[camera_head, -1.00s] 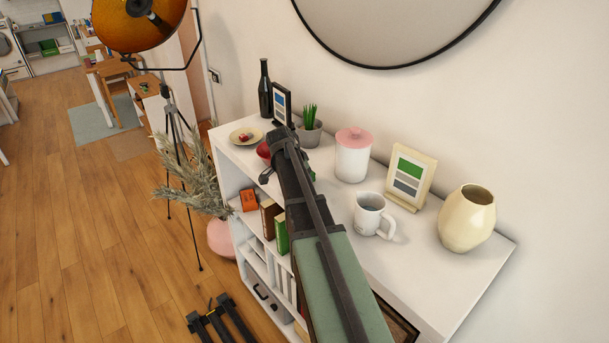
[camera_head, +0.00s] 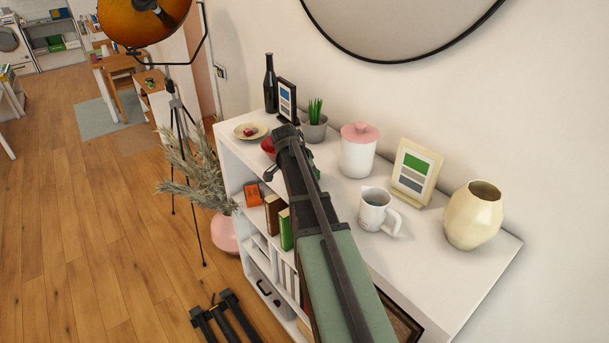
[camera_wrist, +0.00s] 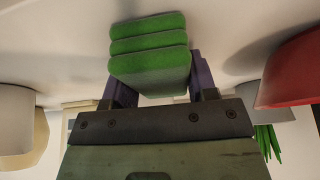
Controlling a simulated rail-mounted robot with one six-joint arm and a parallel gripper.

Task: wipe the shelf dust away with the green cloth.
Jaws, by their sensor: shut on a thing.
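The green cloth (camera_wrist: 150,65) is a folded, layered pad held between the fingers of my gripper (camera_wrist: 152,82) in the wrist view. The gripper is shut on it. The cloth lies close against the white shelf top (camera_wrist: 230,20), which appears at the top of this upside-down view; I cannot tell if they touch. In the head view, my arm reaches over the white shelf unit (camera_head: 440,265) and hides most of the gripper. A small bit of green shows beside the arm there. I cannot make out dust clearly.
Around the arm on the shelf top stand a red bowl (camera_head: 268,146), a potted plant (camera_head: 314,128), a pink-lidded jar (camera_head: 359,152), a white mug (camera_head: 376,210), a picture frame (camera_head: 413,172) and a cream vase (camera_head: 474,214). Clear surface lies in front of the mug.

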